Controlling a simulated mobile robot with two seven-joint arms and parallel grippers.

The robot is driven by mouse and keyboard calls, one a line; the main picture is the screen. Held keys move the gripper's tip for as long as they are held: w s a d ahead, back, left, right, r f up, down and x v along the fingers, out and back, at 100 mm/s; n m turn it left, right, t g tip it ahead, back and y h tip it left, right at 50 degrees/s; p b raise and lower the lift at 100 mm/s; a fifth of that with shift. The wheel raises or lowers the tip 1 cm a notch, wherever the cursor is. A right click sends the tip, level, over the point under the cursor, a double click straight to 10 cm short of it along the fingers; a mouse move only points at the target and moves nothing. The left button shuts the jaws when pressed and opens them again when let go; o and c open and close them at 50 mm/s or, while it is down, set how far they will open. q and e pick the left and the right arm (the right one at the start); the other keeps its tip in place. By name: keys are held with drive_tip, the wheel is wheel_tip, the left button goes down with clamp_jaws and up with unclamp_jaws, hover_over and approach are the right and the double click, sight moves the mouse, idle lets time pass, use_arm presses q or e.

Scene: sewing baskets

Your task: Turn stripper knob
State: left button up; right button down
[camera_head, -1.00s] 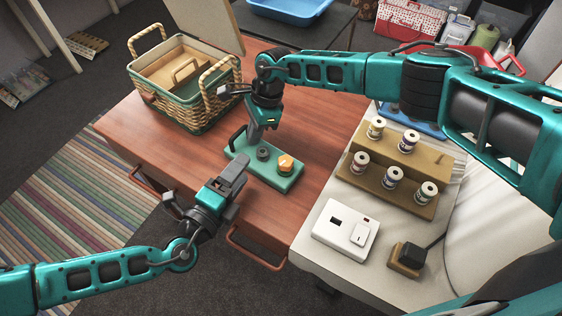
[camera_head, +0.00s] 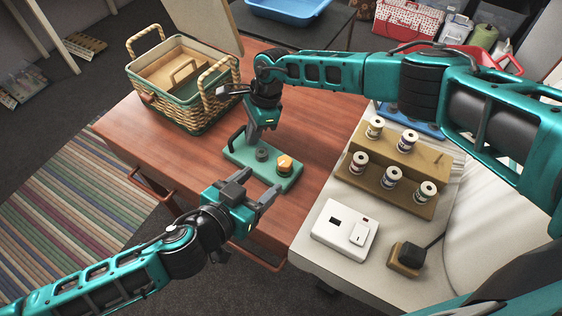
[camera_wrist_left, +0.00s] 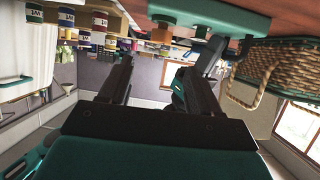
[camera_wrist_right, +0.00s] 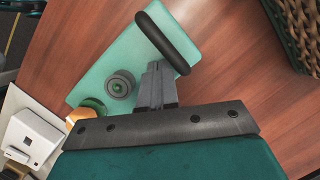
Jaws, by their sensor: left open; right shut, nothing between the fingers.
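The stripper is a flat green board (camera_head: 237,149) on the wooden table. It carries a dark round knob (camera_head: 262,155), an orange knob (camera_head: 285,163) and a black loop handle at its left end. My right gripper (camera_head: 252,141) is shut and empty over the handle end of the board. In the right wrist view its fingertips (camera_wrist_right: 157,68) are beside the black handle (camera_wrist_right: 163,43) and near the dark knob (camera_wrist_right: 120,84). My left gripper (camera_head: 262,191) is open and empty at the table's front edge, in front of the board, with its fingers pointing toward the orange knob.
A wicker basket (camera_head: 183,117) stands at the back left of the table. On the right, a wooden stand (camera_head: 409,155) holds several thread spools, with a white switch box (camera_head: 344,229) and a black-and-wood block (camera_head: 408,256) in front.

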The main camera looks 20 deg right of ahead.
sight(284, 162)
use_arm(q)
drive_tip(key=x, duration=0.9)
drive_tip(key=shift+w+d+f, duration=0.1)
drive_tip(key=shift+d+f, duration=0.05)
drive_tip(key=shift+f, duration=0.05)
drive_tip(key=c, duration=1.1)
